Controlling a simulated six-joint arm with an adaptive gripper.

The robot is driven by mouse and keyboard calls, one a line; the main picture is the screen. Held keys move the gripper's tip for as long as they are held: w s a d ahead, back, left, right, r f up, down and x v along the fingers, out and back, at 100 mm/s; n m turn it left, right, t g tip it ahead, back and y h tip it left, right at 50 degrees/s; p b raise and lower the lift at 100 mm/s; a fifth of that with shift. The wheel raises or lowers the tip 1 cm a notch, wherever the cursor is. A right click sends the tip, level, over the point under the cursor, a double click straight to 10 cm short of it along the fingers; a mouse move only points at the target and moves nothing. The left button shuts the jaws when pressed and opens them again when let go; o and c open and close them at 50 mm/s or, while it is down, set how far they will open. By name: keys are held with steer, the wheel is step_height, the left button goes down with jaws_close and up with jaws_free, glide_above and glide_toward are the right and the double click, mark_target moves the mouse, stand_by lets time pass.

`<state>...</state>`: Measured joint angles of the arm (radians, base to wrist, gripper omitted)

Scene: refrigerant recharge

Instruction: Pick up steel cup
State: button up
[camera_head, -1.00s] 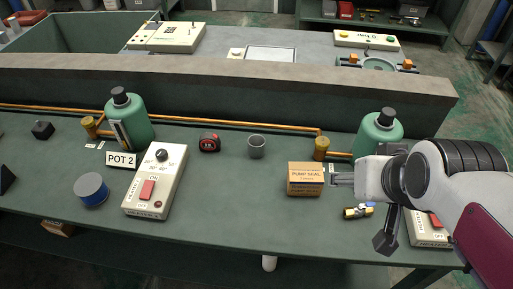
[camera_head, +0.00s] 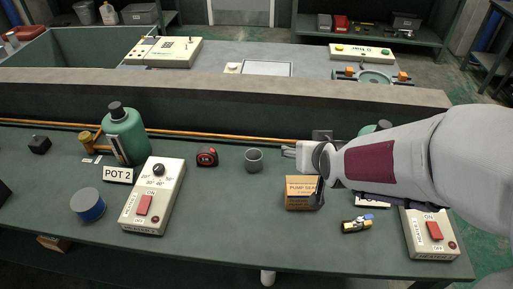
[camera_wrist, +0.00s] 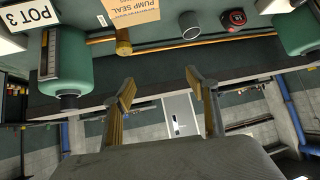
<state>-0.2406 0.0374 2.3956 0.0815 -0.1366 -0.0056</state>
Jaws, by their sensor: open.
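The steel cup (camera_head: 254,160) is a small grey open cup standing upright on the green bench, right of the tape measure. In the wrist view the cup (camera_wrist: 190,27) shows near the top edge, beyond and between the open fingers, apart from them. My gripper (camera_head: 290,151) is to the right of the cup in the head view, with a gap between them. In the wrist view my gripper (camera_wrist: 162,88) has its two fingers wide apart with nothing between them. The arm hides part of the right green bottle (camera_head: 375,129).
The pump seal box (camera_head: 301,192) stands below my gripper. The tape measure (camera_head: 207,157) is left of the cup. A switch box (camera_head: 153,195), a brass valve (camera_head: 357,224) and a copper pipe (camera_head: 230,137) are nearby. The bench in front of the cup is clear.

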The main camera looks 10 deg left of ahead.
mark_target(255, 162)
steer(key=w+a+f+t, duration=0.1)
steer(key=w+a+f, duration=0.1)
steer(key=f, duration=0.3)
steer(key=w+a+f+n+t+y, duration=0.1)
steer(key=w+a+f, duration=0.2)
steer(key=a+f, duration=0.2)
steer(key=w+a+f+t, duration=0.1)
steer(key=w+a+f, duration=0.1)
steer(key=a+f, duration=0.2)
steer(key=shift+w+a+f+n+y, duration=0.1)
steer(key=shift+a+f+n+y, duration=0.1)
steer(key=shift+f, duration=0.15)
steer(key=shift+w+a+f+n+y, duration=0.1)
steer(key=shift+f+y, duration=0.1)
steer(key=shift+f, duration=0.15)
steer(key=shift+s+a+f, duration=0.1)
steer(key=shift+a+f, duration=0.3)
steer(key=shift+f, duration=0.3)
steer(key=shift+t, duration=0.3)
steer(key=shift+x, duration=1.3)
